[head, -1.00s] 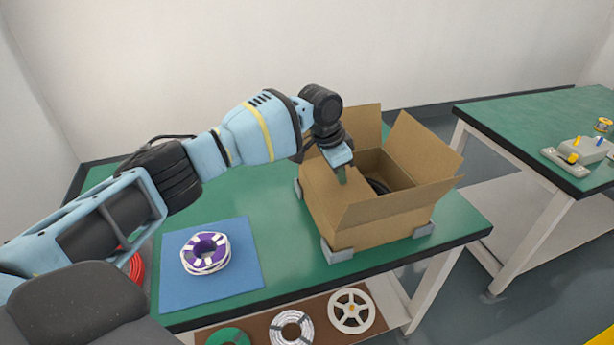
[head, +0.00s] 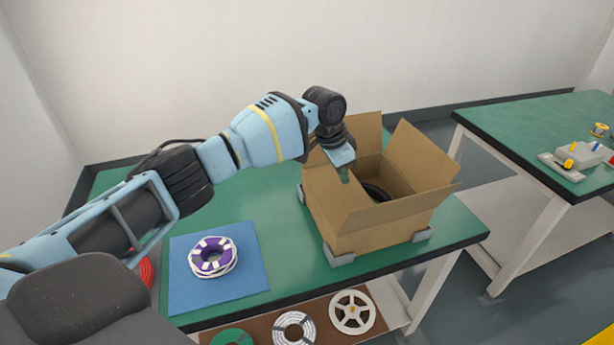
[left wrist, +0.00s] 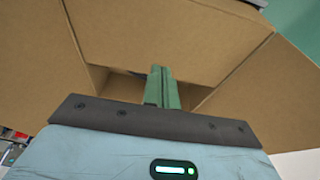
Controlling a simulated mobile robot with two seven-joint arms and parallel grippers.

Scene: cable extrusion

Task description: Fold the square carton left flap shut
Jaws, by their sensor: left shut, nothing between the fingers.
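The square brown carton (head: 385,228) stands open on the green table in the head view. The back flap (head: 367,131) and right flap (head: 424,157) stand up, and the front flap (head: 405,207) leans outward. A dark coil (head: 374,192) lies inside, partly hidden. The left wrist view shows the closed green fingers (left wrist: 162,86) against carton cardboard. My right gripper is out of view.
Grey corner blocks (head: 339,256) hold the carton's base. A blue mat (head: 190,292) with a purple and white cable coil (head: 212,256) lies to the left. Several reels sit on the lower shelf (head: 262,326). A second green table (head: 520,125) stands at right.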

